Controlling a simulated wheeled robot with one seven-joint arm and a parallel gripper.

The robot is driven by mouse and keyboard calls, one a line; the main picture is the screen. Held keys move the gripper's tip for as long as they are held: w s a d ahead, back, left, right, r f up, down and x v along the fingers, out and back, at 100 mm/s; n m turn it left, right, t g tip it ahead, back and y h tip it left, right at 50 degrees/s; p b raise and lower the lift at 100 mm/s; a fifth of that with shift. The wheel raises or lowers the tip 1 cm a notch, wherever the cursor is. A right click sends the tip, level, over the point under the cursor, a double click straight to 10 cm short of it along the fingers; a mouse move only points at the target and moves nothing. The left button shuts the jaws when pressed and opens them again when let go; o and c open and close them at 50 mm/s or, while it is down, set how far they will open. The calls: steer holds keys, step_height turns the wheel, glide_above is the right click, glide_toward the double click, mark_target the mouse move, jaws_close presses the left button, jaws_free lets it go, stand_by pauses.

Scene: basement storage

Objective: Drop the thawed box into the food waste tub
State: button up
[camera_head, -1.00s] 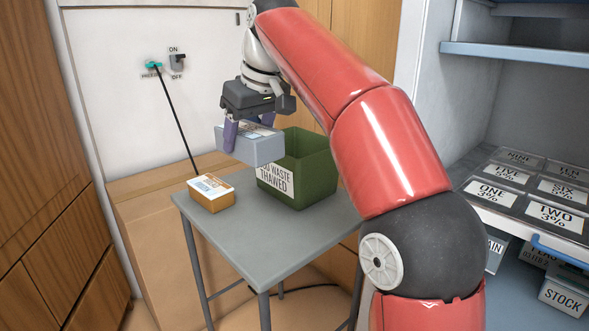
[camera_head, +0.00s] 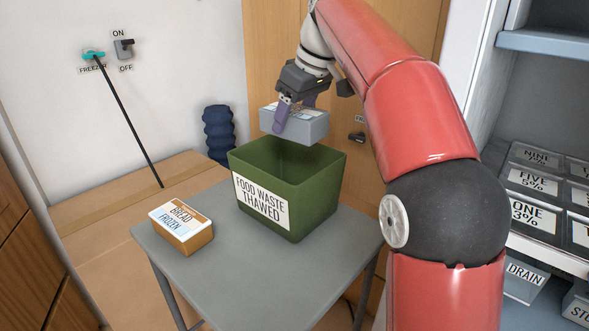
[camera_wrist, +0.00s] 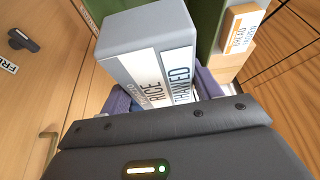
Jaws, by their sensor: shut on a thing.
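My gripper (camera_head: 296,112) is shut on a grey box (camera_head: 309,128). In the wrist view the grey box (camera_wrist: 150,45) carries labels that read RICE and THAWED. The gripper holds it above the open top of the green tub (camera_head: 310,212), over its far part and apart from the rim. The tub is labelled FOOD WASTE THAWED and stands on a grey table (camera_head: 222,285). The tub's wall also shows behind the box in the wrist view (camera_wrist: 205,25). The tub's floor is hidden.
An orange-brown box (camera_head: 183,228) labelled BREAD FROZEN sits on the table, left of the tub. Shelves with labelled lidded trays (camera_head: 528,205) stand at the right.

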steer(key=shift+w+d+f, duration=0.1)
steer(key=shift+w, duration=0.1)
steer(key=shift+f, duration=0.3)
steer(key=shift+f+b, duration=1.3)
steer(key=shift+f, duration=1.3)
steer(key=o, duration=1.2)
steer(key=shift+s, duration=0.1)
steer(key=shift+o, duration=0.2)
